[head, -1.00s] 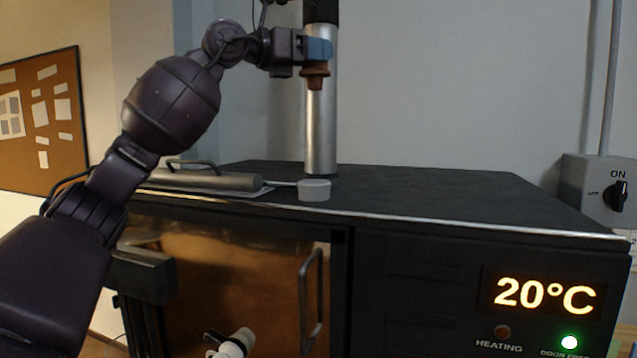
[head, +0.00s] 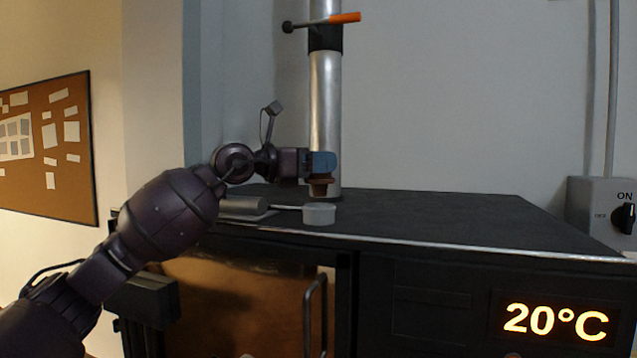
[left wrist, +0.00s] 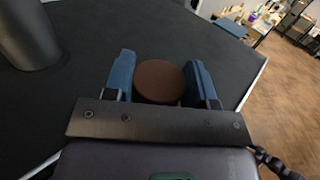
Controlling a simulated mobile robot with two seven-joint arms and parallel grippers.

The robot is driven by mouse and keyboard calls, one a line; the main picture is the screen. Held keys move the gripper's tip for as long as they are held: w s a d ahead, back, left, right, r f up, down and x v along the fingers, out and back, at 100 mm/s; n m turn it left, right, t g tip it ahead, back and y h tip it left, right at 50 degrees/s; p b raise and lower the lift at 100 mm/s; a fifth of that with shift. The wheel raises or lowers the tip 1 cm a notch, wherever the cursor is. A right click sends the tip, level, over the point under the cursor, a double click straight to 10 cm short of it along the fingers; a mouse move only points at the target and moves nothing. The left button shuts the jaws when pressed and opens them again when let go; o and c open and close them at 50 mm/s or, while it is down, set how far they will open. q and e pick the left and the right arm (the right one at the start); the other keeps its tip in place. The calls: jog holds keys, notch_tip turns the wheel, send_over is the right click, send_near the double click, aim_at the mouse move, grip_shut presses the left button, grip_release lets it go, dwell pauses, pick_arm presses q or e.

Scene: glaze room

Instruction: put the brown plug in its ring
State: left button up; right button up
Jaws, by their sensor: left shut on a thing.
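The brown plug (head: 319,187) is held in my left gripper (head: 320,168), with its narrow end pointing down. In the left wrist view its round brown top (left wrist: 160,82) sits between the two blue fingers. The plug hangs just above a short, pale grey ring (head: 318,214) on the black kiln top. From the head view I cannot tell whether the plug is exactly over the ring. The ring is hidden in the left wrist view. My right gripper is not in view.
A metal flue pipe (head: 327,110) with an orange-tipped handle (head: 343,18) rises close behind the plug. The kiln top (head: 450,220) is clear to the right. A switch box (head: 600,208) is at far right.

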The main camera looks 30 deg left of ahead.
aim_at(318, 185)
pick_arm(q)
jog(key=shift+f, duration=1.95)
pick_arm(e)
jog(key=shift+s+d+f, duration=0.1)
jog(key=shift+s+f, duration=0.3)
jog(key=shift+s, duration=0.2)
pick_arm(q)
jog(key=shift+f, duration=0.1)
jog(key=shift+f, duration=0.25)
jog(key=o, duration=0.9)
jog(key=shift+o, duration=0.2)
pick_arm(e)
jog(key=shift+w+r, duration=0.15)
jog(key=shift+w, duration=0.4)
